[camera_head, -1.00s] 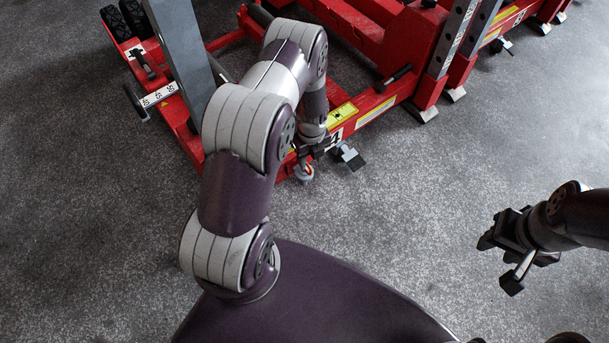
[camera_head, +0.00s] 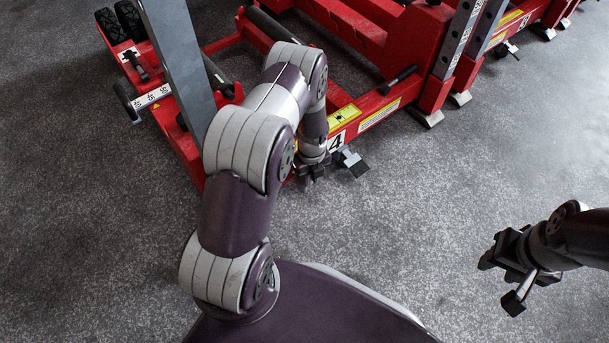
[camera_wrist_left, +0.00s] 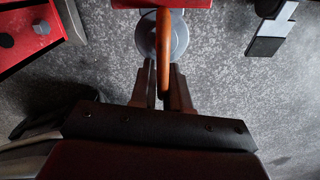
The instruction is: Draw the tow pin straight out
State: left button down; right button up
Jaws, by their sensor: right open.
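In the left wrist view an orange bar (camera_wrist_left: 163,45), which looks like the tow pin's handle, runs down from the red jack. A round grey disc (camera_wrist_left: 150,35) lies behind it. My left gripper (camera_wrist_left: 164,75) has one finger on each side of the bar; whether the fingers press on it I cannot tell. In the head view my left gripper (camera_head: 312,176) is at the near end of the red jack (camera_head: 375,115), by the number 4 label, and hides the pin. My right gripper (camera_head: 508,278) is open and empty over bare floor at the right.
A grey foot pedal (camera_head: 352,162) sticks out just right of my left gripper. A grey post (camera_head: 180,60) and a black-handled lever (camera_head: 397,79) rise from the red frames. The speckled grey floor (camera_head: 400,215) between my arms is clear.

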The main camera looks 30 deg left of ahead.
pick_arm(q)
jog(key=shift+r+p, duration=5.25)
jog(key=shift+r, duration=0.25)
jog(key=shift+r, duration=0.1)
notch_tip(320, 180, up, 5)
jog(key=p, duration=0.4)
jog(key=shift+p, duration=0.4)
